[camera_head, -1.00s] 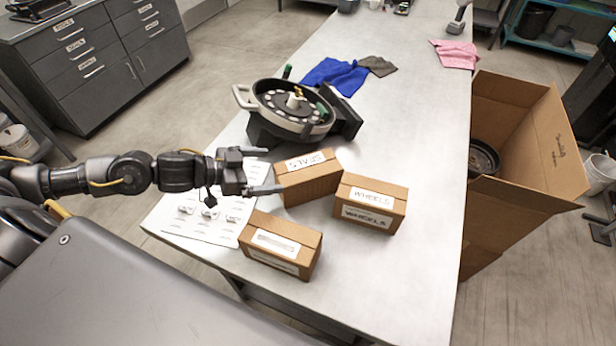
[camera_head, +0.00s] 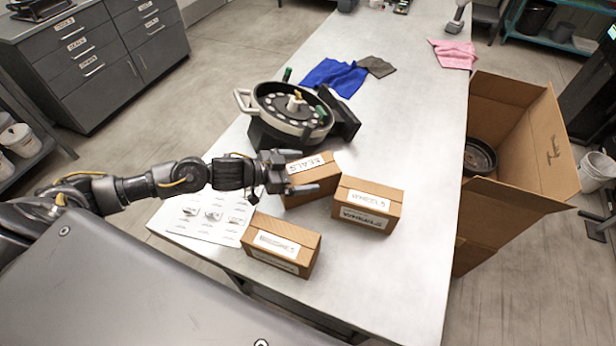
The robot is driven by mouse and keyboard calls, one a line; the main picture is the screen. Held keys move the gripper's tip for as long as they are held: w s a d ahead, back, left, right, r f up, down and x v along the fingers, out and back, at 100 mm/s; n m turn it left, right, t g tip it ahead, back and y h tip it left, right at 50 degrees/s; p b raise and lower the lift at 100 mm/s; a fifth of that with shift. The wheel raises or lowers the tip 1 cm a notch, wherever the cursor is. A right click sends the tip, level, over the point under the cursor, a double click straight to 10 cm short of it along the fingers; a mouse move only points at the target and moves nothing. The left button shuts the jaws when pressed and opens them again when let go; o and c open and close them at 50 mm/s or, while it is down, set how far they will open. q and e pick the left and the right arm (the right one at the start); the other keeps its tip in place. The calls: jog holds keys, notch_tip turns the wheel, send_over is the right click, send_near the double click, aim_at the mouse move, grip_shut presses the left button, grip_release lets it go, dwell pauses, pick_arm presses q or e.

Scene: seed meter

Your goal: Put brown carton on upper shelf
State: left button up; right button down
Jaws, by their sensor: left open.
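Three small brown cartons are on the metal table. The carton labelled SEALS (camera_head: 326,173) is at the back, partly hidden by my left gripper (camera_head: 308,171). The WHEELS carton (camera_head: 368,203) is to its right. A third carton (camera_head: 281,243), its label too blurred to read, is at the front. My left gripper is open, its two fingers reaching right over the SEALS carton near its label. I cannot tell whether they touch it. My right gripper is not in view. I cannot tell which shelf is the upper one.
A round seed-meter assembly (camera_head: 290,110) stands behind the cartons, with a blue cloth (camera_head: 333,77) beyond. A printed sheet (camera_head: 207,215) lies at the left edge. A large open cardboard box (camera_head: 520,185) stands to the right. The table (camera_head: 410,270) is clear at front right.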

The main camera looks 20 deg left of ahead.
pick_arm(q)
jog(key=shift+s, duration=0.1)
jog(key=shift+c, duration=1)
jog(key=c, duration=1.8)
jog(key=shift+r, duration=0.1)
jog(key=shift+c, duration=0.2)
jog(key=shift+r, duration=0.1)
notch_tip(320, 180, up, 18)
jog(key=shift+b, duration=0.35)
